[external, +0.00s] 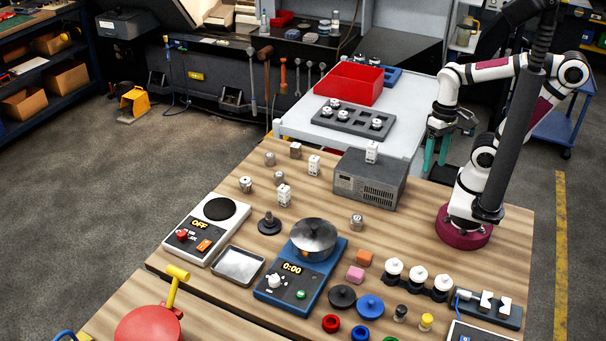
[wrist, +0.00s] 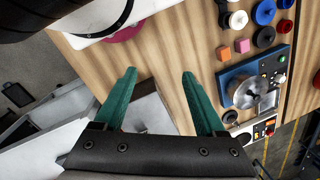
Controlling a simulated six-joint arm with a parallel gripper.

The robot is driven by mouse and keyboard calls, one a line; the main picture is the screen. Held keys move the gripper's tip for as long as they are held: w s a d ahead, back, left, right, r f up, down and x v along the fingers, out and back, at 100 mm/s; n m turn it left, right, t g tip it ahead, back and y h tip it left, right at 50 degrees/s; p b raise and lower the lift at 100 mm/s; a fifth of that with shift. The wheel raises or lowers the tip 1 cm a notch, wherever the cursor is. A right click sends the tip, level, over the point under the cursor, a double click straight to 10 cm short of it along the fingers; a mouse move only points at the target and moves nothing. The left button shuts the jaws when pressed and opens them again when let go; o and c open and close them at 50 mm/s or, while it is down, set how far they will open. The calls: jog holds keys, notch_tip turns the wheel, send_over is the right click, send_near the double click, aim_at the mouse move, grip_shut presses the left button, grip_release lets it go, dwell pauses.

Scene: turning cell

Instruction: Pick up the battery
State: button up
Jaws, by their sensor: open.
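I cannot say for certain which thing is the battery. My gripper (external: 435,167) hangs at the right, beyond the bench's back edge and close to the grey vented box, far from these cylinders. In the wrist view my gripper (wrist: 159,75) has its teal fingers wide apart with nothing held between them.
The grey vented box (external: 368,184) carries a small white part (external: 372,150). Behind it, a white table holds a red bin (external: 348,84) and a dark tray (external: 341,122). A blue scale (external: 315,269), pink block (external: 355,274) and orange block (external: 364,257) crowd the bench.

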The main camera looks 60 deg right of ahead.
jog(key=n+t+h, duration=0.2)
jog(key=n+t, duration=0.3)
jog(key=n, duration=0.1)
send_over(311, 164)
jog(key=s+d, duration=0.1)
jog(key=s, duration=0.5)
notch_tip(311, 164, down, 7)
jog(key=x, duration=1.5)
jog(key=shift+w+d+f, duration=0.1)
jog(key=shift+w+f, duration=0.15)
jog(key=shift+f, duration=0.05)
grip_shut()
